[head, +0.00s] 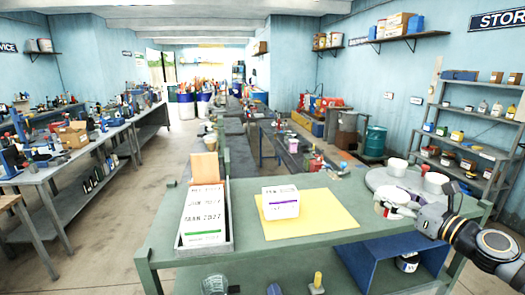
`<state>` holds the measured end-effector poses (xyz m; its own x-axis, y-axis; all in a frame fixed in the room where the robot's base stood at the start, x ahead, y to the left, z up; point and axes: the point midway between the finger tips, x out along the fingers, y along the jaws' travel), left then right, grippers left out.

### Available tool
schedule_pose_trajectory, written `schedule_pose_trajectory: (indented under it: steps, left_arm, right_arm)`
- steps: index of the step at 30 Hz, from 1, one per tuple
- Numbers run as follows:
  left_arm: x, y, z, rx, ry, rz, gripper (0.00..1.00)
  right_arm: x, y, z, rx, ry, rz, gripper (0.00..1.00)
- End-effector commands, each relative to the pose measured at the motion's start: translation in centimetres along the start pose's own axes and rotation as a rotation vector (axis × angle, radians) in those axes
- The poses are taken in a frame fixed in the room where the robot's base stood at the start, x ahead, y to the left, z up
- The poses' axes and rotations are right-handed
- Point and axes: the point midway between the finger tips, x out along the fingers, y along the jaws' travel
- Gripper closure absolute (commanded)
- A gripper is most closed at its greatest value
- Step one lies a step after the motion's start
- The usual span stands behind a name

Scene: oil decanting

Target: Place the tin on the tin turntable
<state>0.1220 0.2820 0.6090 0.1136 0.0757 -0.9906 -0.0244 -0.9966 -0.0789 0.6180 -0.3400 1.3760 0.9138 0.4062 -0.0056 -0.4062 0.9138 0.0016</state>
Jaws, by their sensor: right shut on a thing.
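My right gripper (412,207) comes in from the right and is shut on a white tin (394,196). The tin is at the front part of the round grey tin turntable (378,178); I cannot tell whether it touches the surface. Two more white tins stand on the turntable, one at the back (397,167) and one at the right (435,182). The gripper's fingers are small and partly merge with the tin. My left gripper is not in view.
The green bench (265,262) also holds a yellow mat (325,213) with a white box (280,203) on it. A grey tray (232,215) of printed cards lies at the left. A blue bin (370,265) is below the bench top. The mat's right half is clear.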

Motion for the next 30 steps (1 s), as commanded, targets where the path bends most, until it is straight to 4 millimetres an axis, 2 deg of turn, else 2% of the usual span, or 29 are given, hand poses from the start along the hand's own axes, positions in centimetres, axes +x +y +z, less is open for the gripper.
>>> schedule_pose_trajectory:
  steps: [1, 6, 11, 18, 22, 30]
  left_arm:
    - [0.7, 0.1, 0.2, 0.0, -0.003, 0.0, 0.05]
    - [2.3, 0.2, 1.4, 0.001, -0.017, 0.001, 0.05]
    - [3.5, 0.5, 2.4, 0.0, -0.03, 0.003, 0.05]
    - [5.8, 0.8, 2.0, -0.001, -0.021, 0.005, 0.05]
    - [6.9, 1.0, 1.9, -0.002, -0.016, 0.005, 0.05]
    - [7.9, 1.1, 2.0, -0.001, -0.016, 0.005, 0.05]
  right_arm:
    - [0.0, 0.4, -2.4, 0.01, -0.001, 0.0, 0.72]
    - [-0.3, 2.5, -10.4, 0.015, -0.002, -0.017, 0.72]
    - [-0.8, 5.0, -17.1, 0.015, -0.002, -0.054, 0.72]
    - [-2.1, 10.0, -26.7, 0.02, -0.002, -0.155, 0.72]
    - [-2.9, 12.8, -30.8, 0.02, -0.001, -0.224, 0.72]
    - [-3.7, 15.8, -34.6, 0.017, -0.001, -0.309, 0.72]
